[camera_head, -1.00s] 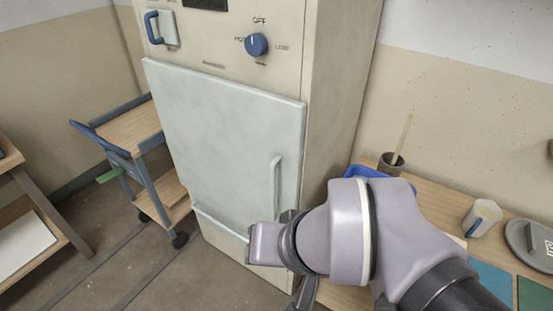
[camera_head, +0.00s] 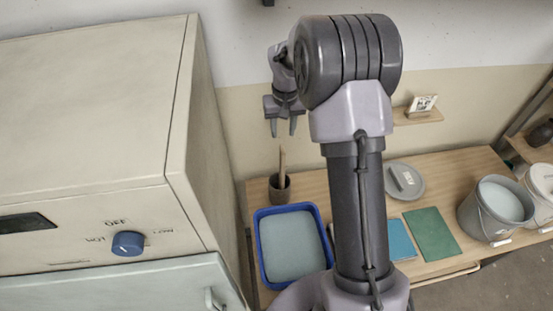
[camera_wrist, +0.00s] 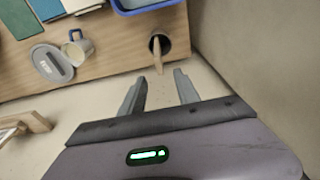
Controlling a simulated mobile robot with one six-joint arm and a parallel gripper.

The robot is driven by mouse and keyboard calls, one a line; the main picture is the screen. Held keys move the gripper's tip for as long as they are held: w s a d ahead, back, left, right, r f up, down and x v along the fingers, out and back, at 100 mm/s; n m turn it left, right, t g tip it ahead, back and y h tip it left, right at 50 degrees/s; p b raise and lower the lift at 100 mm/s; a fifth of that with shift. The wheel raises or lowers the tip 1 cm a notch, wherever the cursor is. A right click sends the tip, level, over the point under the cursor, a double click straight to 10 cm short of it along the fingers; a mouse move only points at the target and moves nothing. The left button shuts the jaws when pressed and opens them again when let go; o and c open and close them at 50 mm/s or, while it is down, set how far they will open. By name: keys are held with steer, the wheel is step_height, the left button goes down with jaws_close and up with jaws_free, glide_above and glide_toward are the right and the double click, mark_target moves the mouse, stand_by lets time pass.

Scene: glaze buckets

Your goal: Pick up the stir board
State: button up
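The stir board (camera_head: 283,162) is a thin light wooden stick standing in a dark brown cup (camera_head: 280,189) at the back left of the workbench. Its lower end is hidden in the cup. The wrist view shows the stir board (camera_wrist: 157,60) and the cup (camera_wrist: 161,43) near the top centre. My gripper (camera_head: 281,132) is open and empty, fingers pointing down, above the stick in the head view. In the wrist view my gripper (camera_wrist: 158,78) has the stick's free end close to the space between its fingertips; I cannot tell the exact gap.
A blue-rimmed tray (camera_head: 258,247) of grey-blue liquid stands just in front of the cup. A grey lid (camera_head: 405,182), a green board (camera_head: 432,235) and a bucket (camera_head: 495,208) lie farther right. A mug (camera_wrist: 78,49) shows in the wrist view. The wall runs close behind.

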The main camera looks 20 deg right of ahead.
mark_target(282, 156)
steer(key=w+f+b, duration=0.1)
steer(key=f, duration=0.4)
steer(key=f+b, duration=0.1)
steer(key=f, duration=0.5)
steer(key=w+d+f+b, duration=0.1)
steer(key=f, duration=0.4)
steer(key=shift+w+f, duration=0.15)
steer(key=shift+w, duration=0.2)
steer(key=shift+c, duration=0.7)
jaws_close()
